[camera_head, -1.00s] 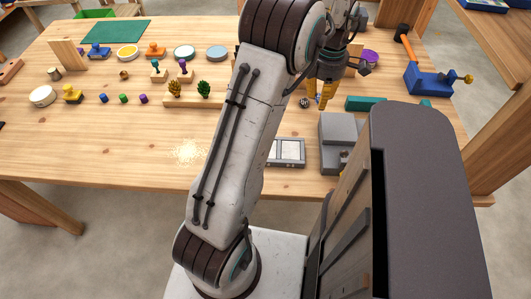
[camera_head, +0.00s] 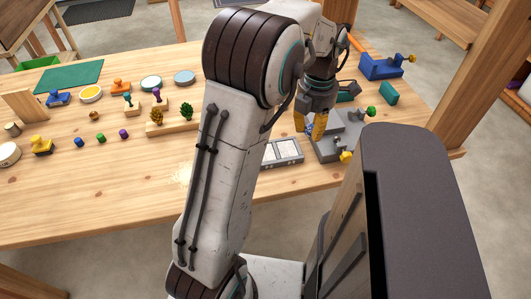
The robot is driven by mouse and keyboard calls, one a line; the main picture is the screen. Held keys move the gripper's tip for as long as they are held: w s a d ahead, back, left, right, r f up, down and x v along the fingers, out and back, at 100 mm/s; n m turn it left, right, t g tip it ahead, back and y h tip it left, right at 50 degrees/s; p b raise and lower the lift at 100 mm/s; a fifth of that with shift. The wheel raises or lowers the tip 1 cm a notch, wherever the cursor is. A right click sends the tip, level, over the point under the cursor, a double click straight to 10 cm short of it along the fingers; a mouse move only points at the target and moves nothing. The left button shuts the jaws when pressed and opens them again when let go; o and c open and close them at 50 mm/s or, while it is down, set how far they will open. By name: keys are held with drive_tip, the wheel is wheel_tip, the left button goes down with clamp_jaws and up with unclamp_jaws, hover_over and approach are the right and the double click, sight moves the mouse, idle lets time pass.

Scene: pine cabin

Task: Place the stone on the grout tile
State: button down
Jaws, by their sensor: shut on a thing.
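My gripper (camera_head: 312,130) has yellow fingers and points down above the workbench, near the back left of a grey machine-like block. It is shut on a small bluish-grey speckled piece, which looks like the stone (camera_head: 309,128); the fingers hide most of it. A flat grey piece with two pale panels, which looks like the grout tile (camera_head: 282,153), lies on the bench just left of the grey block. The gripper is beyond it and to its right in the picture. My arm runs close along its left side.
The grey block (camera_head: 335,150) carries green and yellow knobs. A blue vise (camera_head: 382,67) and a green block (camera_head: 389,93) stand behind it. Several stamps, pads and small pegs fill the bench's left. A wooden rack (camera_head: 172,126) holds cones. The front left bench is mostly clear.

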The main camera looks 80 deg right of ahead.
drive_tip(key=w+f+p, duration=0.1)
drive_tip(key=w+f, duration=0.1)
drive_tip(key=w, duration=0.2)
drive_tip(key=w+f+p, duration=0.2)
drive_tip(key=w, duration=0.1)
drive_tip(key=w+d+f+p, duration=0.1)
drive_tip(key=w+f+p, duration=0.1)
drive_tip(key=w, duration=0.2)
drive_tip(key=shift+w+d+f, duration=0.1)
drive_tip(key=shift+w+f, duration=0.2)
drive_tip(key=shift+f, duration=0.1)
drive_tip(key=shift+f+p, duration=0.55)
drive_tip(key=shift+p, duration=0.15)
drive_tip(key=shift+f, duration=1.5)
drive_tip(key=shift+f, duration=0.1)
